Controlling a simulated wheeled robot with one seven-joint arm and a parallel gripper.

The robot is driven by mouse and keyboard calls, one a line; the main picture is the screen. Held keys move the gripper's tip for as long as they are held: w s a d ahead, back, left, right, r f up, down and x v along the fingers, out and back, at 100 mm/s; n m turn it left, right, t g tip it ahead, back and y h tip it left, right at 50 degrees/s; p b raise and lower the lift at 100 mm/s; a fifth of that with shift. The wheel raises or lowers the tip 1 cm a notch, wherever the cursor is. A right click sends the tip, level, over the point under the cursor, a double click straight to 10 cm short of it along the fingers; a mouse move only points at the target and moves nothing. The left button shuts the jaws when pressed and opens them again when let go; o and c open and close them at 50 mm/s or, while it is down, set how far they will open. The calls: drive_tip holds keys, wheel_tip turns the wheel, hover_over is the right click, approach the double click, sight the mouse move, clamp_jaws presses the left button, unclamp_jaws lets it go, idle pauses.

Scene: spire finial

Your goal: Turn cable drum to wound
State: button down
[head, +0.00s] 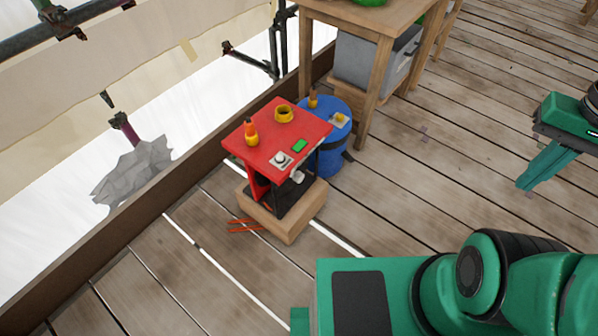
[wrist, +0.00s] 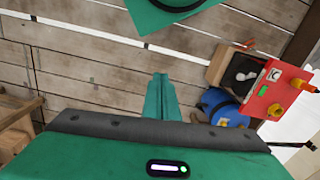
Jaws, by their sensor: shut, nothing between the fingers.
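A blue drum (head: 337,134) with a dark band, which I take to be the cable drum, stands on the deck behind a red-topped stand. An upright orange-brown peg (head: 313,98) and a pale plate with a yellow knob (head: 340,119) are on its top. The stand hides part of its left side. It also shows in the wrist view (wrist: 222,108), right of the fingers. My gripper (head: 523,185) is shut and empty, well to the right of the drum in the head view. Its fingers (wrist: 161,77) are together in the wrist view. Whether the drum is wound, I cannot tell.
The red stand (head: 262,143) carries a yellow ring, an orange-yellow bottle-like piece, a green block and a white dial. A wooden table (head: 345,24) with a grey box stands behind the drum. Orange sticks (head: 243,225) lie left of the stand. Open decking lies to the right.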

drive_tip(key=w+a+f+n+y, duration=0.2)
drive_tip(key=w+a+f+n, duration=0.3)
drive_tip(key=w+f, duration=0.5)
drive_tip(key=w+a+f+n+y, duration=0.2)
drive_tip(key=w+a+f+n, duration=0.25)
drive_tip(key=w+f, duration=0.6)
drive_tip(key=w+a+f+t+y, duration=0.2)
drive_tip(key=w+a+f+y, duration=0.1)
drive_tip(key=a+f, duration=0.6)
drive_tip(key=w+a+f+n+t+y, duration=0.1)
drive_tip(key=w+a+f+t+y, duration=0.2)
drive_tip(key=w+a+f, duration=0.3)
drive_tip(key=w+a+f+t+y, duration=0.3)
drive_tip(key=w+a+f, duration=0.2)
drive_tip(key=a+f, duration=0.8)
drive_tip(key=shift+w+a+y, duration=0.15)
drive_tip(key=shift+a+y, duration=0.15)
drive_tip(key=shift+a, duration=1.4)
drive_tip(key=shift+n, duration=0.25)
